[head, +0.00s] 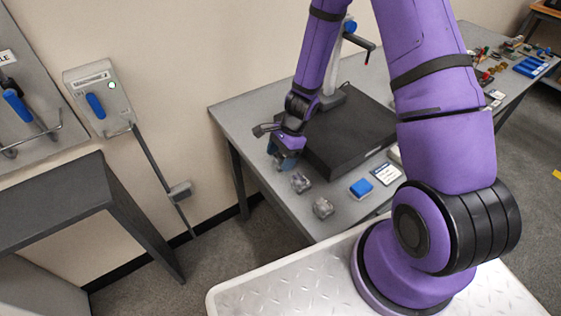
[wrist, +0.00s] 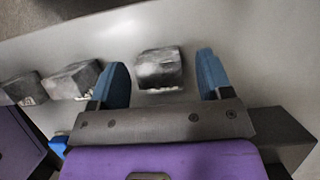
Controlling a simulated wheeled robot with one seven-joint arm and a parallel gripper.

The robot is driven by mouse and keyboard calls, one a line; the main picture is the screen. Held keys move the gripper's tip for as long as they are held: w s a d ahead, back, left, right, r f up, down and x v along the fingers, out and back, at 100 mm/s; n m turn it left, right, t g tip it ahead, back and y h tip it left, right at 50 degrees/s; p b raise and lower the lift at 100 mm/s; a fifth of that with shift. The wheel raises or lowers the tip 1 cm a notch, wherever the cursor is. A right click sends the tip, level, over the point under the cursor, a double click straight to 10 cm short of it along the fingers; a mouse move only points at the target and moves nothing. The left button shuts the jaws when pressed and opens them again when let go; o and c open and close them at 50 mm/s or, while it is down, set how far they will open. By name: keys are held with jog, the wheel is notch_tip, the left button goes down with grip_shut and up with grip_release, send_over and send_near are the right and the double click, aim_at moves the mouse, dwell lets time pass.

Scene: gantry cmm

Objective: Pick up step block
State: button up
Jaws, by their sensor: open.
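Several small grey metal blocks stand in a row on the grey table. One block, perhaps the step block (wrist: 159,68), shows in the wrist view between and just beyond my two blue fingertips, with a gap on each side. In the head view it is mostly hidden by my gripper (head: 286,160), which is low over the table's left part. My gripper is open and empty. Two similar blocks stand apart from it, a middle block (head: 300,182) and a front block (head: 323,208). I cannot tell their exact shapes.
A black plate (head: 345,140) lies close to the right of my gripper. A blue box (head: 361,187) and a label card (head: 386,174) lie near the table's front edge. A grey wall box (head: 98,98) hangs to the left. The far table end holds small tools.

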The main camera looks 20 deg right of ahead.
jog(key=c, duration=1.1)
jog(key=shift+r, duration=0.15)
